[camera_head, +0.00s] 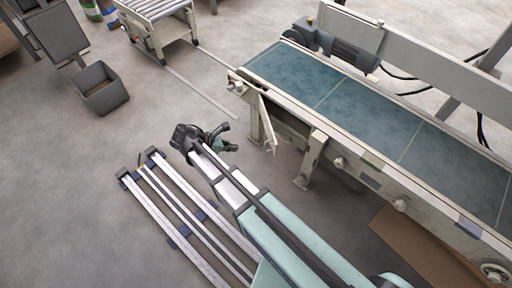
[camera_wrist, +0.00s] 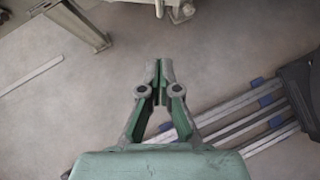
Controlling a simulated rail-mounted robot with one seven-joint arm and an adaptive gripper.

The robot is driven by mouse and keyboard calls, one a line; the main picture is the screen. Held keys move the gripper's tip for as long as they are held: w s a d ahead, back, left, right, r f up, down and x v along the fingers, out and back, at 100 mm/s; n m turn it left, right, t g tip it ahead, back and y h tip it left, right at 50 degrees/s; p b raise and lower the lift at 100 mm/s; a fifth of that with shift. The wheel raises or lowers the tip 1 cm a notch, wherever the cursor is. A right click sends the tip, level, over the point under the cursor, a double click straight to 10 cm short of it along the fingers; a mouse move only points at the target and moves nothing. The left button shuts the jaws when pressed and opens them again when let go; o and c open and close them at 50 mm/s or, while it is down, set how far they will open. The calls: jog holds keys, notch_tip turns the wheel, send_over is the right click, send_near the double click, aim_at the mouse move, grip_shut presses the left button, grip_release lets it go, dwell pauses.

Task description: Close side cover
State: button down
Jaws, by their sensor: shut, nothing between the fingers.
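The side cover (camera_head: 268,137) looks like a narrow pale panel on the near side of the conveyor frame. It stands swung out from the frame at an angle, with a dark opening beside it. My gripper (camera_head: 230,138) is just left of the cover, apart from it in the picture. In the wrist view my gripper (camera_wrist: 160,70) shows its green-lined fingers together at the tips, with nothing between them and bare floor behind. I cannot clearly make out the cover in the wrist view.
The conveyor (camera_head: 345,100) with its green belt runs along the right. Its leg (camera_head: 312,160) stands right of the cover. Floor rails (camera_head: 165,205) lie at lower left. A grey bin (camera_head: 101,88) and a roller table (camera_head: 158,25) stand farther back.

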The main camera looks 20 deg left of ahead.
jog(key=w+d+r+b+x, duration=0.1)
jog(key=r+b+x, duration=0.1)
jog(key=x, duration=1.1)
jog(key=shift+d+b, duration=0.2)
jog(key=shift+b, duration=0.3)
jog(key=shift+w, duration=0.15)
